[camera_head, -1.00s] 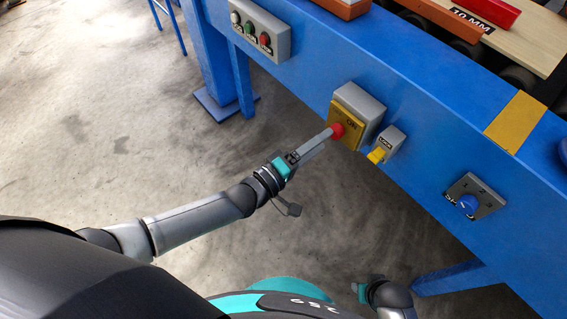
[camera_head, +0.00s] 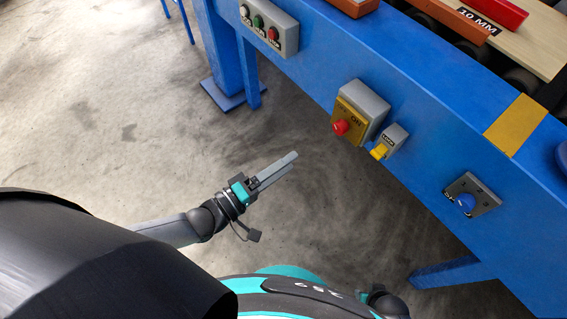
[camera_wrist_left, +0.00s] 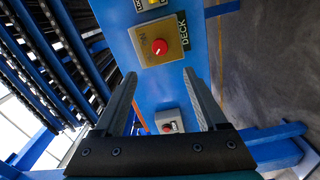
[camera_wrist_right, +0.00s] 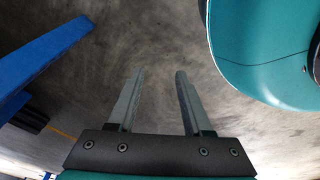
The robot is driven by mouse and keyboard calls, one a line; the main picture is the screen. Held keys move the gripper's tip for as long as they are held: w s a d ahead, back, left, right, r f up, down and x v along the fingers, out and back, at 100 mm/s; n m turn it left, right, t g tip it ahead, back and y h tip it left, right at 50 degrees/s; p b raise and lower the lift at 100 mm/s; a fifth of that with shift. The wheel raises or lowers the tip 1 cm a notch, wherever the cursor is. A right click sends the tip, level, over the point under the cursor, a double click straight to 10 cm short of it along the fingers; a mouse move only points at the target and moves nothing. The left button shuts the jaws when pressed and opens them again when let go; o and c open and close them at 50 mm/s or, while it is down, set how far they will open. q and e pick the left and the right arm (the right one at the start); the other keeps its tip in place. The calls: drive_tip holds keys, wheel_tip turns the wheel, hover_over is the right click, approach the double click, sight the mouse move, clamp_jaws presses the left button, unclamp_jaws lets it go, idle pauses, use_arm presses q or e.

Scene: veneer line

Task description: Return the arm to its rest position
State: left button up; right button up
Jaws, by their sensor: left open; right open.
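My left gripper (camera_head: 277,169) is in front of the blue machine side, over bare floor, clear of the panel. In the left wrist view its fingers (camera_wrist_left: 165,100) stand apart with nothing between them. The red knob (camera_head: 340,127) on the yellow and grey switch box (camera_head: 372,104) is apart from the fingertips. The knob also shows in the left wrist view (camera_wrist_left: 159,47), on a plate beside a DECK label. My right gripper (camera_wrist_right: 157,85) is open and empty over the floor in the right wrist view. In the head view it is mostly hidden at the bottom.
The blue machine frame (camera_head: 430,110) runs along the right. On it are a button box (camera_head: 268,26), a yellow-lever lock switch (camera_head: 380,151) and a blue knob (camera_head: 466,202). A blue leg (camera_head: 228,62) stands behind. The floor (camera_head: 130,110) to the left is clear.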

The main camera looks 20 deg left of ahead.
idle(0.3)
use_arm(q)
drive_tip(key=s+a+f+m+g+y+p, duration=0.1)
drive_tip(key=a+f+m+g+y, duration=0.15)
drive_tip(key=a+f+y, duration=0.4)
drive_tip(key=s+a+f+m+g+y+p, duration=0.1)
drive_tip(key=a+f+m+g, duration=0.15)
drive_tip(key=f, duration=0.75)
drive_tip(key=s+a+f+m+g+y, duration=0.2)
drive_tip(key=s+f, duration=0.4)
drive_tip(key=s, duration=0.4)
drive_tip(key=s+a+f+m+g+y+p, duration=0.1)
drive_tip(key=s+a+f+m+g, duration=0.2)
drive_tip(key=s, duration=0.8)
wheel_tip(320, 180, down, 3)
drive_tip(key=shift+f+m+g+y, duration=0.2)
drive_tip(key=shift+m+g+y, duration=0.25)
drive_tip(key=shift+g, duration=0.65)
use_arm(e)
drive_tip(key=s+d, duration=0.3)
drive_tip(key=s, duration=0.2)
drive_tip(key=shift+s+d+f, duration=0.2)
drive_tip(key=shift+s+f, duration=0.2)
drive_tip(key=shift+f, duration=0.05)
use_arm(q)
drive_tip(key=shift+s, duration=0.1)
